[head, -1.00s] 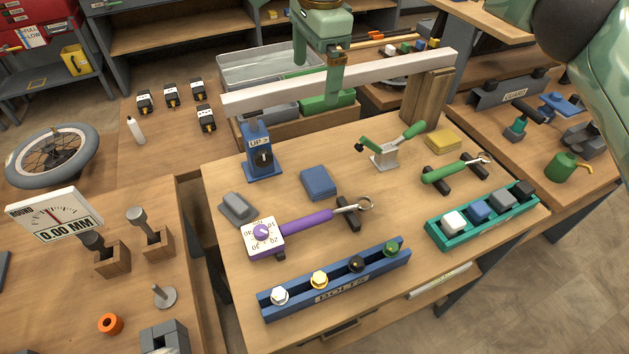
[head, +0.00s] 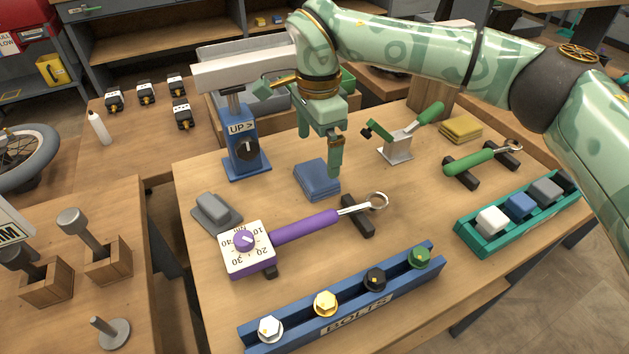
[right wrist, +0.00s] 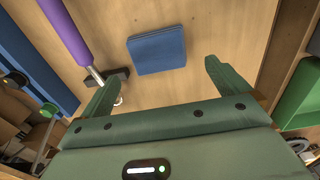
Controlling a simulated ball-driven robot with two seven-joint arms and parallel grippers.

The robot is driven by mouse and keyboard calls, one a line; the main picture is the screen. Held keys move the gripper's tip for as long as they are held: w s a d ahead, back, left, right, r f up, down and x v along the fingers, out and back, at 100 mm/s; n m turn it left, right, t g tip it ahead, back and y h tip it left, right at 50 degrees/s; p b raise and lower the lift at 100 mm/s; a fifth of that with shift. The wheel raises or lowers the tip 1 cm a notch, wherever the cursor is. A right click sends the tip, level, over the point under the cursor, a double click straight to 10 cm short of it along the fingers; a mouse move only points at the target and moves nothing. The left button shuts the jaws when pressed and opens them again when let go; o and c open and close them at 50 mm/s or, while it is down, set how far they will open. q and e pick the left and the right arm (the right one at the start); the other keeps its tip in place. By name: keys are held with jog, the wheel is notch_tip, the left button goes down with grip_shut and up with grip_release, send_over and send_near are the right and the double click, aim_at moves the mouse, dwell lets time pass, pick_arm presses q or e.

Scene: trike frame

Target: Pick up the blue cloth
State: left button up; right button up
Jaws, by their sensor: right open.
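The folded blue cloth (head: 316,181) lies flat on the wooden workbench, behind the purple-handled dial wrench and right of the blue jack stand. My right gripper (head: 321,152) is open and points down just above the cloth, one finger partly overlapping its right side in the head view. In the right wrist view the cloth (right wrist: 157,51) lies beyond the two spread green fingertips (right wrist: 160,76), with nothing between them. My left gripper is not in view.
The purple wrench (head: 305,228) lies in front, and the grey block (head: 212,211) left. The blue jack stand (head: 246,150) stands close behind left. The green-handled clamp (head: 398,145) is to the right. A blue bolt rack (head: 355,312) lines the front.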

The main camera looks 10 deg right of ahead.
aim_at(316, 172)
notch_tip(316, 172, down, 6)
jog(key=b, duration=0.3)
jog(key=shift+a, duration=0.15)
jog(key=shift+f, duration=0.15)
jog(key=shift+s, duration=0.1)
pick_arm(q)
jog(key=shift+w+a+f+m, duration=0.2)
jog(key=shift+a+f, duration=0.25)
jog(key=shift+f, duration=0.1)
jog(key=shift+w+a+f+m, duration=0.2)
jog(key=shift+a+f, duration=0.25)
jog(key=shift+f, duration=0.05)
pick_arm(e)
jog(key=c, duration=0.9)
